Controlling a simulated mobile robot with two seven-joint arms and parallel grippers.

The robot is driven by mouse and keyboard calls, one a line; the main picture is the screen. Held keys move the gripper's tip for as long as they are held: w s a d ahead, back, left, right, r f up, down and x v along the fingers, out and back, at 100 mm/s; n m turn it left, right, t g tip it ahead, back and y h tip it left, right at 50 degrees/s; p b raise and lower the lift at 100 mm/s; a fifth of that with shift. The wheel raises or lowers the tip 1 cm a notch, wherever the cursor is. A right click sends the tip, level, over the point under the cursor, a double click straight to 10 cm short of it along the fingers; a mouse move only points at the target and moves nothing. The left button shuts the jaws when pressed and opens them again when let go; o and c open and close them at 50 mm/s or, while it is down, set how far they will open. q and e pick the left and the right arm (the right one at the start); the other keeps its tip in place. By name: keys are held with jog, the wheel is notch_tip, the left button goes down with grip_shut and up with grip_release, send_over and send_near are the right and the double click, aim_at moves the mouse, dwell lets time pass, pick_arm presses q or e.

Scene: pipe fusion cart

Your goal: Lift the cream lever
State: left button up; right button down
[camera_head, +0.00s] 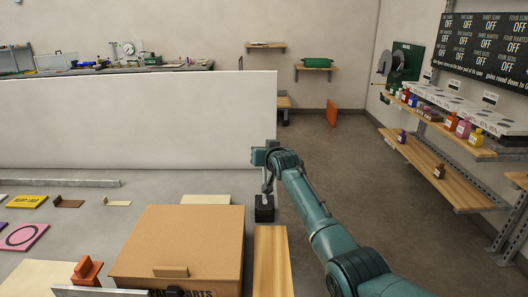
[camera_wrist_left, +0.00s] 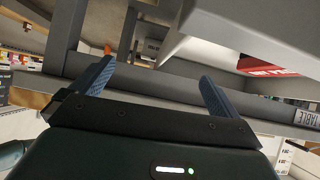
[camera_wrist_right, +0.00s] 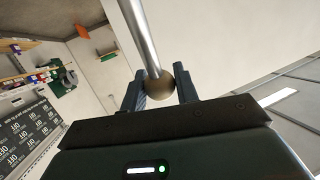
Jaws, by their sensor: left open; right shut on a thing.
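My right gripper (camera_head: 264,160) is at the end of the teal arm, above a small black base (camera_head: 264,211) beside the cardboard box. A thin upright metal rod (camera_head: 267,184) shows between the gripper and the base. In the right wrist view, my right gripper (camera_wrist_right: 158,88) is shut on a round tan-brown knob (camera_wrist_right: 159,92) on a silver rod (camera_wrist_right: 138,35). I cannot tell for sure whether this is the cream lever. My left gripper (camera_wrist_left: 158,82) is open and empty in the left wrist view; the head view does not show it clearly.
A cardboard box (camera_head: 185,235) stands left of the black base, with a wooden strip (camera_head: 272,262) in front of the base. A low white wall (camera_head: 140,120) rises behind. Small brown (camera_head: 68,203) and cream (camera_head: 117,203) pieces lie on the grey surface. Open floor is to the right.

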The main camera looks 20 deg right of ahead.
jog(key=c, duration=1.1)
grip_release()
jog(key=shift+s, duration=0.1)
jog(key=v, duration=1.3)
